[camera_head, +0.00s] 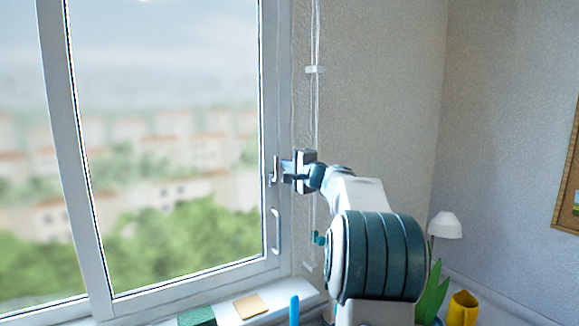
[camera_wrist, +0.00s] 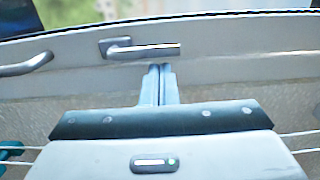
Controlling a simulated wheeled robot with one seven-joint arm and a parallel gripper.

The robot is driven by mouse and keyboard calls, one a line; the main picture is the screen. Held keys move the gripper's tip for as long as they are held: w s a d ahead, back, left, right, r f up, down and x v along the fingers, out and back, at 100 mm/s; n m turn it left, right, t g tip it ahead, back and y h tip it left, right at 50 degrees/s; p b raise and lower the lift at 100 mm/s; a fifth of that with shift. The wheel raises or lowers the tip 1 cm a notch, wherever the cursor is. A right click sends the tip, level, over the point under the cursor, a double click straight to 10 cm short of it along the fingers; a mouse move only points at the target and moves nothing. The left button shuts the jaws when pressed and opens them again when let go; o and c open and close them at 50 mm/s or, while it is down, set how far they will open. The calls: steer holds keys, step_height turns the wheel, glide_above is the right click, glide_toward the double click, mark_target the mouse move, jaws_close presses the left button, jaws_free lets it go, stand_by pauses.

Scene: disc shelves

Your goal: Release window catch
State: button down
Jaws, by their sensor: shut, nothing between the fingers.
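The window catch (camera_head: 274,170) is a small metal lever on the right upright of the white window sash (camera_head: 100,230). In the wrist view the catch (camera_wrist: 150,50) has a square base at its left end, and its lever lies roughly along the frame; in the head view the lever stands upright. My gripper (camera_head: 285,169) is at the catch from the right. In the wrist view its fingers (camera_wrist: 160,72) are together and empty, with the tips just beside the lever. I cannot tell whether they touch it. The sash stands against the right window frame.
A pull handle (camera_head: 276,231) is below the catch. Blind cords (camera_head: 316,110) hang right behind my gripper. The sill holds a yellow note (camera_head: 250,306), a green item (camera_head: 197,316) and a blue item (camera_head: 294,308). A lamp (camera_head: 445,225) and yellow cup (camera_head: 462,309) stand lower right.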

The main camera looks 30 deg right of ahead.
steer(key=shift+a+n+b, duration=0.25)
steer(key=shift+n+b, duration=0.35)
steer(key=shift+b, duration=0.5)
steer(key=shift+a+b, duration=0.15)
steer(key=shift+b, duration=0.3)
steer(key=a+f+n+b, duration=0.1)
steer(key=a+n+b, duration=0.2)
steer(key=n+b, duration=0.4)
steer(key=a+f+n+h+b, duration=0.1)
steer(key=a+n+b, duration=0.2)
steer(key=n+b, duration=0.4)
steer(key=shift+a+f+n+g+b, duration=0.15)
steer(key=shift+f+n+g+b, duration=0.15)
steer(key=shift+b, duration=2)
steer(key=shift+r, duration=0.2)
